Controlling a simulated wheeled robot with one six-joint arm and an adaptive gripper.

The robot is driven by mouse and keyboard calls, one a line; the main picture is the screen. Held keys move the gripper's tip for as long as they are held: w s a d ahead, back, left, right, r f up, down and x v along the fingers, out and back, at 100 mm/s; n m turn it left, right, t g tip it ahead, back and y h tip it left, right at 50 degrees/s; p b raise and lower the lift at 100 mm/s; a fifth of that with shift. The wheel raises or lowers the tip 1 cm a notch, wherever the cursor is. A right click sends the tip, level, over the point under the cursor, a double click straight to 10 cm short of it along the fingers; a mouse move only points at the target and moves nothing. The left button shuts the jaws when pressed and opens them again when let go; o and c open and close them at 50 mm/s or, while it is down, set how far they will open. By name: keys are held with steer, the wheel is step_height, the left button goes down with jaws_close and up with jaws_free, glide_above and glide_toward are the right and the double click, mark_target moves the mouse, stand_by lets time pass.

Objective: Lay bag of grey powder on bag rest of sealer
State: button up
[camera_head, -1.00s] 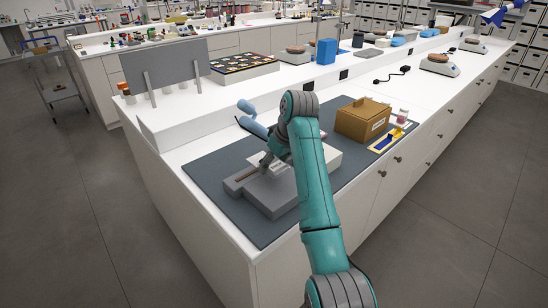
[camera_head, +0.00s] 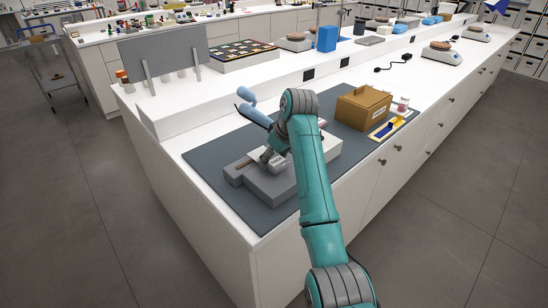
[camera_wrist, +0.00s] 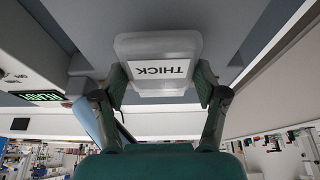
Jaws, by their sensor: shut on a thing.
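My gripper (camera_wrist: 160,88) is shut on a grey bag with a white label reading THICK (camera_wrist: 160,72), upside down in the wrist view. The fingers grip its two sides. In the head view my gripper (camera_head: 268,160) is over the grey sealer (camera_head: 272,186), and the bag is mostly hidden by it. The sealer's low grey platform lies under and around the gripper. I cannot tell whether the bag touches it. A green READY display (camera_wrist: 38,96) shows at the left of the wrist view.
A dark mat (camera_head: 212,160) lies under the sealer on the white bench. A grey panel (camera_head: 165,52) stands at the back left.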

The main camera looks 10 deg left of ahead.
mark_target(274, 159)
steer(key=shift+f, duration=0.8)
steer(key=o, duration=1.3)
steer(key=shift+r, duration=0.15)
steer(key=shift+r, duration=2.85)
steer(key=shift+s, duration=0.1)
